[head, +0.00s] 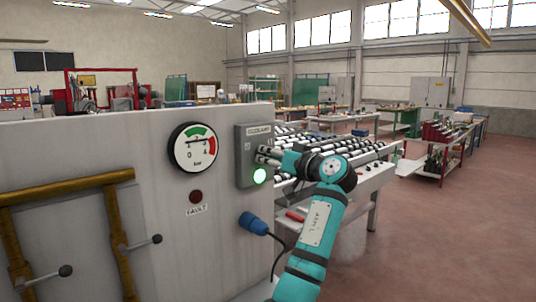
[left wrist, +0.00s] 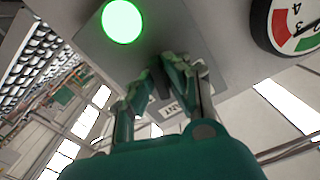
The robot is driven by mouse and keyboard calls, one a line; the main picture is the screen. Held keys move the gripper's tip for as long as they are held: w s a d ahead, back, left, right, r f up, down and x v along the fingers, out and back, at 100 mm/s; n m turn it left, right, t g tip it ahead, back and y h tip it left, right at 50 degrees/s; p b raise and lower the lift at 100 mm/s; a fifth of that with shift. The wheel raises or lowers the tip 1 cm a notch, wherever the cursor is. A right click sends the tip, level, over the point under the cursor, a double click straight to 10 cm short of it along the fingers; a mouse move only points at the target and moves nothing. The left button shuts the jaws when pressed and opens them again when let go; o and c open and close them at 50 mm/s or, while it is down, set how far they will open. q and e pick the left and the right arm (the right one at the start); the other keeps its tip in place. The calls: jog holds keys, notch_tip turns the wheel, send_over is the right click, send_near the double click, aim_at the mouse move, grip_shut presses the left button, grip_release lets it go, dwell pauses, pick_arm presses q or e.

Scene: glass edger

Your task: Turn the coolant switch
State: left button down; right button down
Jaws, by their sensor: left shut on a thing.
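The grey coolant switch box (head: 245,143) is on the right end of the machine's pale front panel, with a label on top. Its round green lamp (head: 260,176) is lit; the lamp also glows at the top of the left wrist view (left wrist: 122,21). My left gripper (head: 268,155) is at the front of the box, just above the lamp. In the left wrist view, my left gripper (left wrist: 165,85) is shut on the dark switch knob (left wrist: 158,86), which shows between the fingers. The fingers hide much of the knob, so its setting cannot be read. My right gripper is not in view.
A pressure gauge (head: 195,147) and a dark fault lamp (head: 196,196) are left of the box. A blue plug (head: 253,223) with a cable sticks out below it. Yellow-brown pipes (head: 68,187) with lever handles are at the left. A roller table (head: 345,150) stands behind my arm.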

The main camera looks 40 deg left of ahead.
pick_arm(q)
jog(key=shift+r+m+p, duration=0.2)
jog(key=shift+m+p, duration=0.5)
jog(key=shift+m, duration=1.3)
jog(key=c, duration=1.4)
grip_release()
jog(key=shift+f, duration=0.1)
jog(key=shift+o, duration=0.2)
jog(key=d, duration=1.2)
jog(key=shift+s, duration=0.45)
